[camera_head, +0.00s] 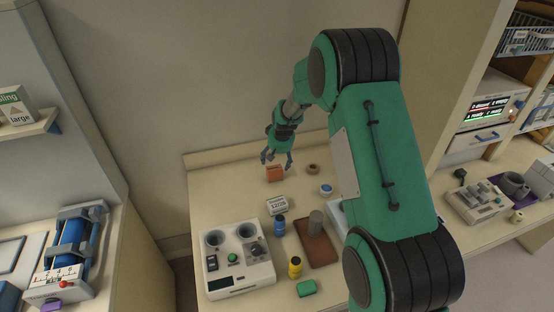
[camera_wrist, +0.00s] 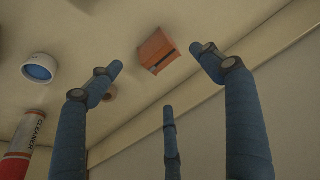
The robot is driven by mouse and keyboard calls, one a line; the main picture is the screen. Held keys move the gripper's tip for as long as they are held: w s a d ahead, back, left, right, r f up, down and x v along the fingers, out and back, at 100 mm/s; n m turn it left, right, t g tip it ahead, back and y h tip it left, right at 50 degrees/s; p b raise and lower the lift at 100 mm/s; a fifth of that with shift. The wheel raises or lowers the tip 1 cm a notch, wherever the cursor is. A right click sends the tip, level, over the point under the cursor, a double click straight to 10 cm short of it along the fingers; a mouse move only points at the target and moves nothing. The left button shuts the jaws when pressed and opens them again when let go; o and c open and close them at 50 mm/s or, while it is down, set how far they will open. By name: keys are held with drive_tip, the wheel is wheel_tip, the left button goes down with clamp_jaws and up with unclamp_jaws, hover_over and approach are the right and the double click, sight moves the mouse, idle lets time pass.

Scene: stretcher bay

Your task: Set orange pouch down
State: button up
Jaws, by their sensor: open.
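The orange pouch (camera_head: 274,173) rests on the bench top near its back edge in the head view. It also shows in the wrist view (camera_wrist: 156,52), with a dark slot or band on one face. My gripper (camera_head: 276,158) is just above and behind the pouch in the head view. In the wrist view, my gripper's (camera_wrist: 158,75) blue fingers are spread apart, with the pouch beyond the fingertips and a visible gap between. The gripper is open and holds nothing.
A small brown ring (camera_head: 313,168) and a white-and-blue round container (camera_head: 326,189) stand right of the pouch. The bench left of the pouch is clear.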

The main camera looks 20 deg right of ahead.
drive_tip(key=s+a+r, duration=0.2)
drive_tip(key=s+r, duration=0.9)
drive_tip(key=r, duration=0.3)
drive_tip(key=s+a+r, duration=0.2)
drive_tip(key=s+r, duration=0.9)
drive_tip(key=r, duration=0.2)
drive_tip(key=s+a+r, duration=0.1)
drive_tip(key=s+r, duration=0.1)
drive_tip(key=s, duration=1.3)
drive_tip(key=s+a+r+t, duration=0.1)
drive_tip(key=s+r, duration=0.2)
drive_tip(key=s, duration=1.3)
drive_tip(key=shift+r+t, duration=0.15)
drive_tip(key=shift+t, duration=0.15)
drive_tip(key=shift+s, duration=0.1)
wheel_tip(320, 180, down, 9)
drive_tip(key=b, duration=0.9)
